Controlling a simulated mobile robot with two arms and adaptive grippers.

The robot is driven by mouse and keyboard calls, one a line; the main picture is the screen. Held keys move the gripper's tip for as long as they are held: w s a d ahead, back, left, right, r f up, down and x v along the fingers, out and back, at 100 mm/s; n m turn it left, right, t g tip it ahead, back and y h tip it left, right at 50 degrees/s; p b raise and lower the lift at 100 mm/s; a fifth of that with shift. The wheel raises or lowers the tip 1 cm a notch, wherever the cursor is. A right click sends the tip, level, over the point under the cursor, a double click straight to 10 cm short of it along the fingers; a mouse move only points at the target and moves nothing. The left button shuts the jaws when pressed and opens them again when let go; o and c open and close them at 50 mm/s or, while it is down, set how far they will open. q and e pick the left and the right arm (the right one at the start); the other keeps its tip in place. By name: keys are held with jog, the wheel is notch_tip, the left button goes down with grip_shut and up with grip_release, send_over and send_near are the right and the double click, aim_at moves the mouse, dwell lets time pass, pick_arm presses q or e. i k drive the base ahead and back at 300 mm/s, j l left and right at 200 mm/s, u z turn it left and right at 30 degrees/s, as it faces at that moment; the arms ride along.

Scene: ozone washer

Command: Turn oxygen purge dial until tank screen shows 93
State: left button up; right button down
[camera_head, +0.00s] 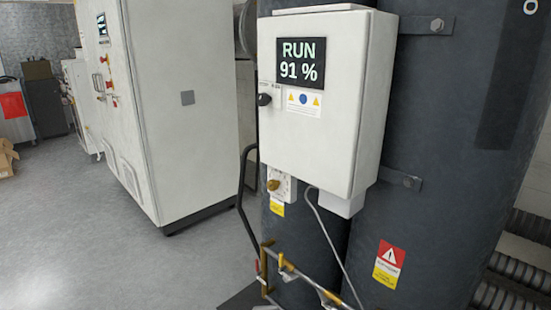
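A white control box (345,130) is fixed to a dark grey tank (440,200) right of centre in the head view. Its black screen (301,62) reads "RUN 91 %" in pale green. A black knob (264,99) sits on the box's left edge. Below the box, a brass-coloured dial (273,185) sits on a small white plate (287,186) with markings too small to read. I cannot tell from labels which knob is the oxygen purge dial. Neither of my grippers shows in the view.
Brass valves and pipes (283,264) stand low in front of the tanks. A black curved handle or hose (244,190) is left of the box. A large white cabinet (180,110) stands further left. Grey floor (130,255) is clear at front left.

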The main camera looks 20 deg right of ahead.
aim_at(273, 185)
jog(key=z, duration=0.85)
jog(key=i+j+z, duration=0.2)
jog(key=j+z, duration=0.15)
jog(key=i+j+z, duration=0.1)
jog(key=j+z, duration=0.2)
jog(key=j, duration=0.15)
jog(key=i+j+z, duration=0.1)
jog(key=j+z, duration=0.55)
jog(key=j, duration=0.25)
